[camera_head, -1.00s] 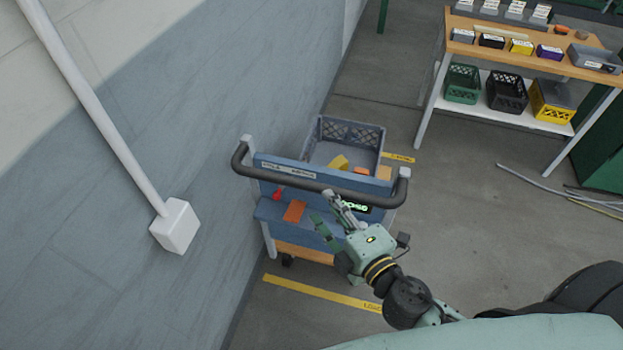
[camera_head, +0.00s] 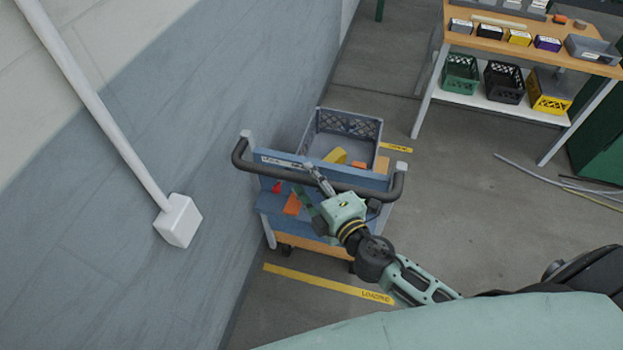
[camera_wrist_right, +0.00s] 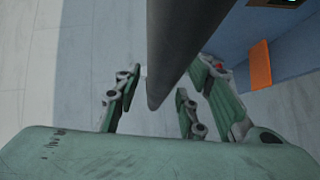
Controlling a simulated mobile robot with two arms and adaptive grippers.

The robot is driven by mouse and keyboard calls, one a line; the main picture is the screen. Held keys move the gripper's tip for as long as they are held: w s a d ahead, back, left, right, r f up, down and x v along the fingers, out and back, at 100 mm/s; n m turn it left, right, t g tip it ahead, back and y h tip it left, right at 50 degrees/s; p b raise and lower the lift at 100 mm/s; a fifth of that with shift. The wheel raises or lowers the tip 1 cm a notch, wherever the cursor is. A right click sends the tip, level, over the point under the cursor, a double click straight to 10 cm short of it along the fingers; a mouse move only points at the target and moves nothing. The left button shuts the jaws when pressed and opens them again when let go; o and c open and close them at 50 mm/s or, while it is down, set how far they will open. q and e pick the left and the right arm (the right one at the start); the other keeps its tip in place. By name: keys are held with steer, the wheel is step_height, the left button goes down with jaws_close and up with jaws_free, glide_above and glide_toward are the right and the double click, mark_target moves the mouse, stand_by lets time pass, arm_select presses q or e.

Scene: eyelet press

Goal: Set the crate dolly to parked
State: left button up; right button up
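The crate dolly (camera_head: 278,222) is a blue cart beside the wall, with a black curved push handle (camera_head: 384,193) across its near side. A grey crate (camera_head: 372,128) stands on it, with yellow and orange pieces inside. An orange plate (camera_head: 291,205) and a small red part (camera_head: 277,187) show on its near face. My right gripper (camera_head: 311,192) is at the handle. In the right wrist view its fingers (camera_wrist_right: 158,88) are spread, with the dark handle bar (camera_wrist_right: 182,45) passing between them; contact is unclear. The dolly's display is mostly hidden. My left gripper is not in view.
The wall (camera_head: 190,110) with a white box (camera_head: 178,220) is close on the dolly's left. Yellow floor strips (camera_head: 320,282) lie before and behind the dolly. A workbench (camera_head: 487,62) with crates is at the upper right. Cables (camera_head: 550,176) lie on the floor right.

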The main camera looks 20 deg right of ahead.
jaws_close()
steer(key=shift+w+f, duration=0.1)
stand_by(0.3)
